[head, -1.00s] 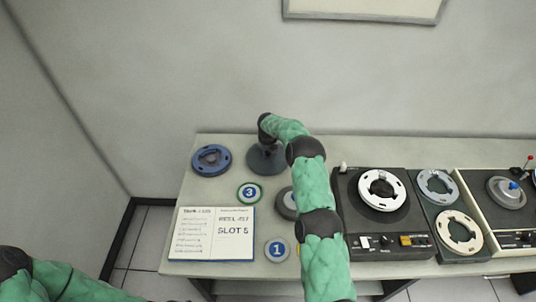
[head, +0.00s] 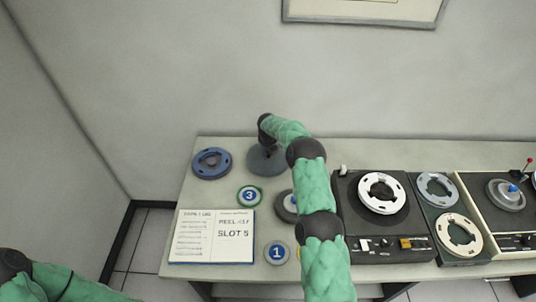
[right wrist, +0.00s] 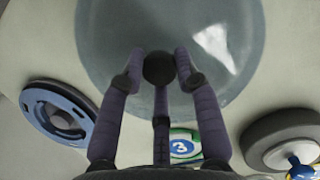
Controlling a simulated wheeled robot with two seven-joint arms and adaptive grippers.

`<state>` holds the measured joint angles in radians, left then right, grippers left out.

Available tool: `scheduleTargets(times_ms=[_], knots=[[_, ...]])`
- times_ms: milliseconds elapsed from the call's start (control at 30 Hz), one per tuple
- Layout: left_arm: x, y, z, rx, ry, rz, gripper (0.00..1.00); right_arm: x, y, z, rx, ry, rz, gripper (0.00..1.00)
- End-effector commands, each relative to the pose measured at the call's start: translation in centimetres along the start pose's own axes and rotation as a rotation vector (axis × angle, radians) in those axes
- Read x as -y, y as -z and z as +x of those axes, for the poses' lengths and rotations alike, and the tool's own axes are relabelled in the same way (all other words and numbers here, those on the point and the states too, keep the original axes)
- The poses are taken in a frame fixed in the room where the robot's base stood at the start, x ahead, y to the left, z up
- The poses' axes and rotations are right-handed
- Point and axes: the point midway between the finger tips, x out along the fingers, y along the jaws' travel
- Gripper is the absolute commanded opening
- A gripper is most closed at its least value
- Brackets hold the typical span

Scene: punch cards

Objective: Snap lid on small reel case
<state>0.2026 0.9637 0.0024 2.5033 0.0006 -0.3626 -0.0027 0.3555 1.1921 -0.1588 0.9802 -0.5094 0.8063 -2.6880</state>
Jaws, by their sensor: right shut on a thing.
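A round grey translucent lid (head: 262,163) with a dark knob (right wrist: 159,68) is at the back left of the table. It fills the upper part of the right wrist view (right wrist: 120,40). My right gripper (right wrist: 159,72) has its fingers closed around the knob from above. In the head view the gripper is mostly hidden by my own wrist. I cannot tell whether a case is under the lid or how high the lid is. A grey round item (head: 284,206) in front of it is partly covered by my right arm. My left gripper is out of the picture.
A blue reel (head: 211,163) lies left of the lid. Discs marked 3 (head: 250,195) and 1 (head: 277,253) and an open log book (head: 212,237) lie in front. A tape machine (head: 385,240) and more reels (head: 437,188) fill the right side.

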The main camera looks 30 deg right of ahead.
Motion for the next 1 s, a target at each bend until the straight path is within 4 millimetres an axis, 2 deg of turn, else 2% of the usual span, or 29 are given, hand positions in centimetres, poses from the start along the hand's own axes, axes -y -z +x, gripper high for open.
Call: scheduleTargets(times_ms=[1000], knots=[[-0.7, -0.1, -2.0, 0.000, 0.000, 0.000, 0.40, 0.0, -1.4, -5.3, 0.002, -0.001, 0.000, 0.06]])
